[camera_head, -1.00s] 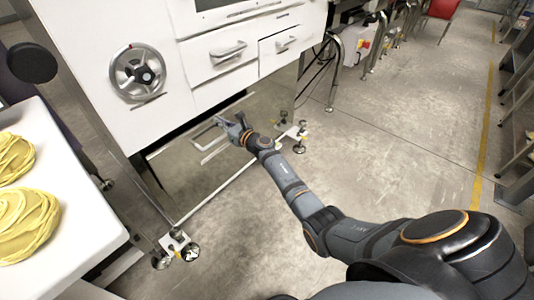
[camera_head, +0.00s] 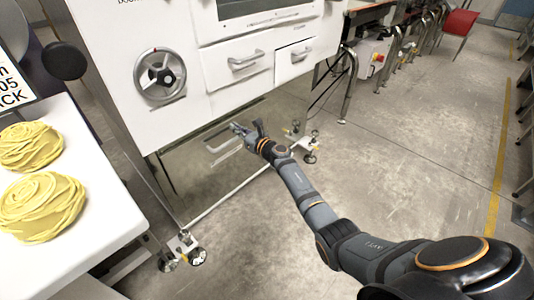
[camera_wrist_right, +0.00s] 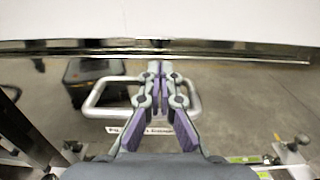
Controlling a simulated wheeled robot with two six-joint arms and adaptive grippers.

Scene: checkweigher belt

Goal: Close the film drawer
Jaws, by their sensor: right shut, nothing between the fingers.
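My right gripper (camera_head: 248,130) is low in front of the white machine, at a pale loop handle (camera_head: 222,148) below its upper drawers. In the right wrist view the gripper (camera_wrist_right: 155,68) is shut and empty, its fingertips together over the middle of the metal handle (camera_wrist_right: 92,104). I cannot tell whether they touch it. A small white label (camera_wrist_right: 158,130) sits by the handle, mostly hidden by the fingers; its text is too small to read surely. The drawer body behind this handle is not clear. My left gripper is not in view.
The white machine (camera_head: 222,103) carries a handwheel (camera_head: 160,76) and two upper drawers with handles, a left one (camera_head: 238,78) and a right one (camera_head: 294,62). A white surface with yellow nests (camera_head: 42,206) stands at left. Wheeled feet (camera_head: 182,248) stand below. The floor at right is open.

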